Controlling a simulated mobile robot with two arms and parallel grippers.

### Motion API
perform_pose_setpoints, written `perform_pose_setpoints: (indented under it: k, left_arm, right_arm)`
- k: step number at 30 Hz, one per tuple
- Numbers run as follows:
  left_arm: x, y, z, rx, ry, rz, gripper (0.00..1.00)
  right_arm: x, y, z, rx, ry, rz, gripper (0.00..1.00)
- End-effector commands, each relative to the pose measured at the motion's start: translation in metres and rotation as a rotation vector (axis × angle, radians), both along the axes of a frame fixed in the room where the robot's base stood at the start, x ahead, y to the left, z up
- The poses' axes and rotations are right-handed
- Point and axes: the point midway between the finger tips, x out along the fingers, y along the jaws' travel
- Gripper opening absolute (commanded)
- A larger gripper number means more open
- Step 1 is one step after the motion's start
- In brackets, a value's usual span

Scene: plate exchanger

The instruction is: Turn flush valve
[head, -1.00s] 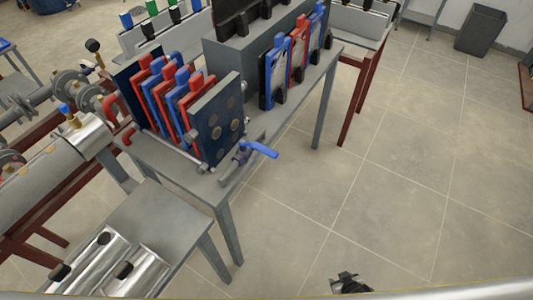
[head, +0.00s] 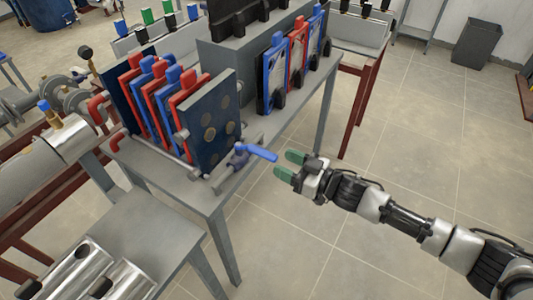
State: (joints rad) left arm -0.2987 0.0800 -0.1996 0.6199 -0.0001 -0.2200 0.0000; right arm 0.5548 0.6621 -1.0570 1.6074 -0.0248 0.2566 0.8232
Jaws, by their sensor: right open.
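The flush valve has a blue lever handle (head: 256,152) on a grey body (head: 238,157), at the front right of the plate exchanger (head: 212,122). The handle points right, out past the table edge. My right gripper (head: 289,166) has green fingertips and is open and empty. It is just right of the handle's free end, with a small gap between them in the picture. My left gripper is not in view.
The exchanger's red and blue plates stand on a grey table (head: 190,190). More plates stand in a rack (head: 290,65) behind. Metal cylinders (head: 90,275) lie on a lower table at the front left. A dark bin (head: 477,43) stands far right.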

Motion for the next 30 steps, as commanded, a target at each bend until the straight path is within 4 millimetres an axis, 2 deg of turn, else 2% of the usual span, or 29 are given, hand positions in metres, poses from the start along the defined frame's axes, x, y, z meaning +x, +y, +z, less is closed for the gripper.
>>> perform_pose_setpoints:
  k: [3, 10, 22, 30]
  left_arm:
    - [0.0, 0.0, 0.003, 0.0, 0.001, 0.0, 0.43]
    - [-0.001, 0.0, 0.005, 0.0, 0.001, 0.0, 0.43]
    - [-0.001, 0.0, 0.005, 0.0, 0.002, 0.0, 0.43]
    - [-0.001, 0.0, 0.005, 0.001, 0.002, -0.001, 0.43]
  right_arm:
    - [0.013, 0.021, 0.002, 0.001, -0.002, 0.0, 0.52]
    - [0.03, 0.046, 0.0, -0.001, -0.002, -0.001, 0.52]
    - [0.034, 0.051, -0.001, -0.003, -0.001, -0.002, 0.52]
    - [0.034, 0.051, -0.001, -0.003, -0.001, -0.002, 0.11]
